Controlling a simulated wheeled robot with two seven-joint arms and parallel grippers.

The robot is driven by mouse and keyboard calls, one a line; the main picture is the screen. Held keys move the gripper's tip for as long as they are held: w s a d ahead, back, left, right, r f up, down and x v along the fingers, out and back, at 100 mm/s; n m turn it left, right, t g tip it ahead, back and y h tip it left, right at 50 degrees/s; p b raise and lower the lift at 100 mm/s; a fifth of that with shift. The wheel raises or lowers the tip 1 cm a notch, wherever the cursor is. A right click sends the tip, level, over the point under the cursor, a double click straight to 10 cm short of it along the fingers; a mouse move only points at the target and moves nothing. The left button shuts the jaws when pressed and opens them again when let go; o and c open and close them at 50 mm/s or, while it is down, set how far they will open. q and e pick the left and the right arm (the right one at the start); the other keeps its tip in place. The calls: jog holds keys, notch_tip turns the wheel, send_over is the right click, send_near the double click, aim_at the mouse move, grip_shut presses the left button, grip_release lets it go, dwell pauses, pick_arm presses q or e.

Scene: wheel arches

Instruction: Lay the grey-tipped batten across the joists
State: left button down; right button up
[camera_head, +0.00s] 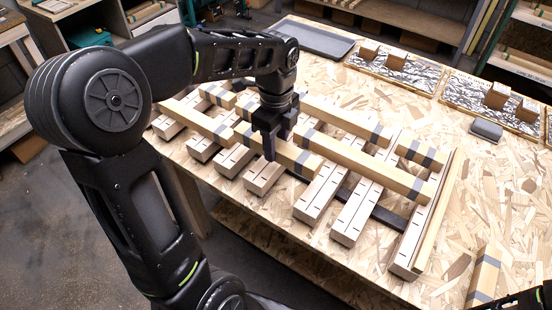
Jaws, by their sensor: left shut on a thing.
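My left gripper (271,150) points down over the middle of the joist row and is shut on a short pale batten (285,153) with grey bands near its ends. The batten lies at or just above the joists, crossing them; the contact beneath is hidden. The joists (318,195) are several pale beams with dark slot marks, side by side on the table. Other grey-banded battens (365,165) lie across them, with another (202,122) to the left. Only a dark piece of my right arm shows at the bottom right corner.
The chipboard table (420,110) has free room at right. Another grey-banded batten (486,272) lies at its front right. Trays of foil and wooden blocks (397,60), a dark flat tray (312,38) and a small grey box (486,130) stand at the back.

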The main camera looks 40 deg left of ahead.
aim_at(276, 169)
pick_arm(q)
jog(key=shift+f, duration=0.65)
jog(key=shift+f, duration=1.85)
jog(key=shift+f, duration=0.15)
jog(key=c, duration=0.9)
grip_release()
notch_tip(276, 169, up, 12)
jog(key=shift+r, duration=0.2)
